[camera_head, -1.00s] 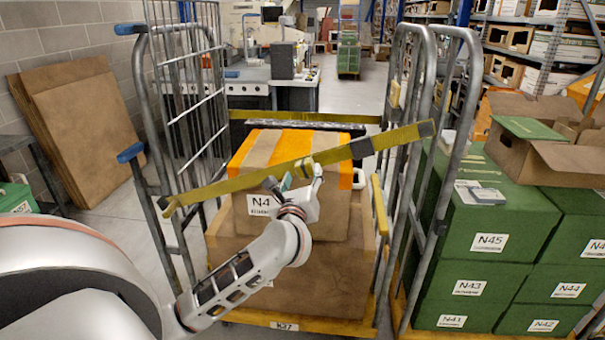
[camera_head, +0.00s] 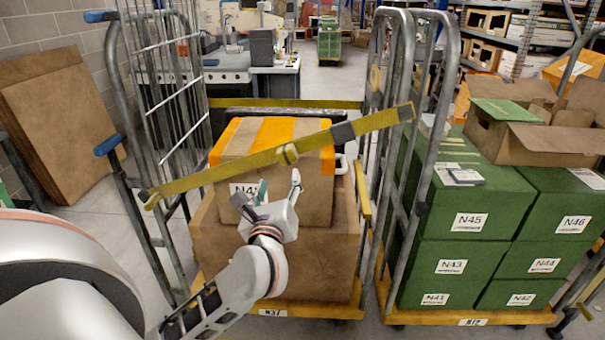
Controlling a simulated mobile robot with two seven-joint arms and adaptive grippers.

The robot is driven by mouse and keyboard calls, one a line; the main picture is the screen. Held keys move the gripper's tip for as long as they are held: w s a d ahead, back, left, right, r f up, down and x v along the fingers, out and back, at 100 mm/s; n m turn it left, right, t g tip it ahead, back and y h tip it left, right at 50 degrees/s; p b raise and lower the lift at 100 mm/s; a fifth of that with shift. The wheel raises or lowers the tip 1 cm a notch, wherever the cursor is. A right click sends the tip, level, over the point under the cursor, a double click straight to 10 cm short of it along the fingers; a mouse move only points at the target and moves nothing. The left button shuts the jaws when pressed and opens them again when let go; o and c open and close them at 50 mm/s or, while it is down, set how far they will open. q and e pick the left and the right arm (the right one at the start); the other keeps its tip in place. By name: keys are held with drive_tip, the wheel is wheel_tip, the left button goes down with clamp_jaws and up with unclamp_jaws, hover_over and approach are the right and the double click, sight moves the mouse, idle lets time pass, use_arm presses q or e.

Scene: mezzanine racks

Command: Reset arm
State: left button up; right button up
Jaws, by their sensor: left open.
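My left arm comes in from the left, and its left gripper (camera_head: 266,190) is open and empty. Its fingers point away from me, in front of the upper cardboard box (camera_head: 318,205) with orange tape, and cover part of its label. Whether the fingertips touch the box I cannot tell. A yellow strap (camera_head: 225,170) runs slantwise across the front of the roll cage (camera_head: 117,130), just above the gripper, with a buckle near its middle. A larger brown box (camera_head: 325,262) stands under the taped box. My right gripper is not in view.
A second cart with stacked green boxes (camera_head: 468,222) stands close on the right, with an open carton (camera_head: 545,140) on top. Flat cardboard sheets (camera_head: 58,120) lean on the left wall. Some floor (camera_head: 105,225) is clear left of the cage.

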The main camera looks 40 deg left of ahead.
use_arm(q)
drive_tip(key=s+d+m+t+h, duration=0.3)
drive_tip(key=d+m+t, duration=0.45)
drive_tip(key=m, duration=1.05)
drive_tip(key=s+d+f+m+g+h, duration=0.25)
drive_tip(key=d+f+m+h, duration=0.75)
drive_tip(key=m, duration=0.7)
drive_tip(key=s+d+f+m+g, duration=0.1)
drive_tip(key=s+f+m+g, duration=0.2)
drive_tip(key=f, duration=0.6)
drive_tip(key=s+d+f+m+g, duration=0.1)
drive_tip(key=s+f+m+g, duration=0.2)
drive_tip(key=s+f+m, duration=0.3)
drive_tip(key=s+d+f+m+g, duration=0.1)
drive_tip(key=s+f+m+g, duration=0.2)
drive_tip(key=f+m, duration=0.4)
wheel_tip(320, 180, down, 7)
drive_tip(key=shift+s+d+r+g+y, duration=0.1)
drive_tip(key=shift+s+d+g+y, duration=0.25)
drive_tip(key=shift+s, duration=0.3)
